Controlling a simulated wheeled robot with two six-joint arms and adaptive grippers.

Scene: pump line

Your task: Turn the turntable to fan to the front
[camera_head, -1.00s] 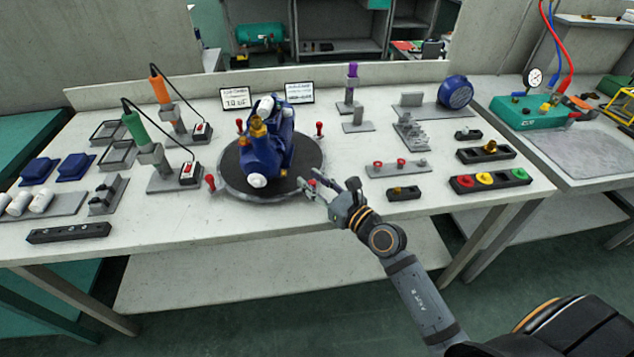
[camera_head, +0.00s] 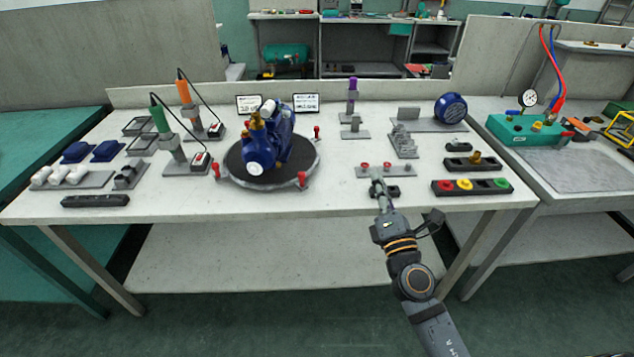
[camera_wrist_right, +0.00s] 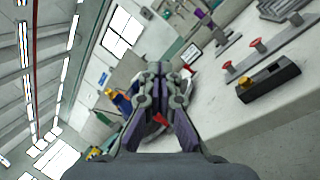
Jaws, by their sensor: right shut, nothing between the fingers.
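The round turntable (camera_head: 232,172) stands left of the middle of the bench, with a dark top, a grey rim and red knobs around it. A blue pump (camera_head: 278,142) with brass fittings sits on it, a white round end facing the front. The pump also shows partly in the right wrist view (camera_wrist_right: 120,102), behind my fingers. My right gripper (camera_head: 376,178) is shut and empty, to the right of the turntable and apart from it, by the front of a small rack. Its closed fingers show in the right wrist view (camera_wrist_right: 155,75). My left gripper is not in view.
The grey rack (camera_head: 402,171) with red knobs lies by my right gripper. A black block with coloured buttons (camera_head: 472,187) is further right. Green (camera_head: 160,122) and orange (camera_head: 184,94) tools stand left of the turntable. The front bench strip between turntable and gripper is clear.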

